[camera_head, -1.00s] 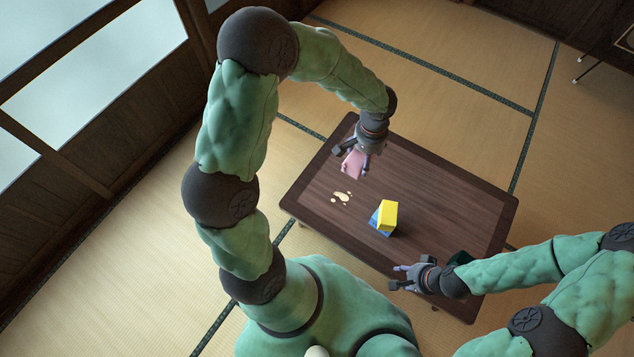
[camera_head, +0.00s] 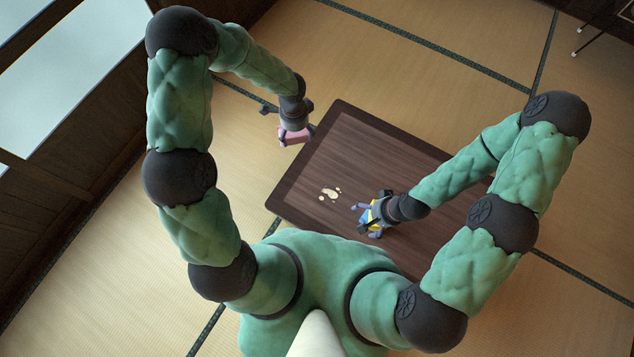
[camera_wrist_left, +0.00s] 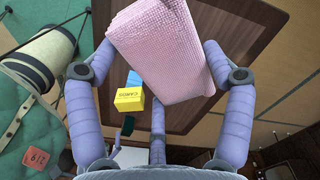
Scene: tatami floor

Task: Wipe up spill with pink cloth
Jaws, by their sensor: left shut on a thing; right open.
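The pink cloth (camera_head: 294,136) is held in my left gripper (camera_head: 291,130), above the far left edge of the table. In the left wrist view the cloth (camera_wrist_left: 163,48) is a folded, textured pad between the purple fingers. The pale spill (camera_head: 329,193), a blob with small drops around it, lies on the left part of the table (camera_head: 350,150). My right gripper (camera_head: 367,214) is open at the yellow box, to the right of the spill, and partly hides it.
The yellow box (camera_wrist_left: 129,99), lettered CARDS, is beside a blue item (camera_wrist_left: 134,79). The table's far middle is clear. Tatami floor surrounds the table, with a dark wall at left.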

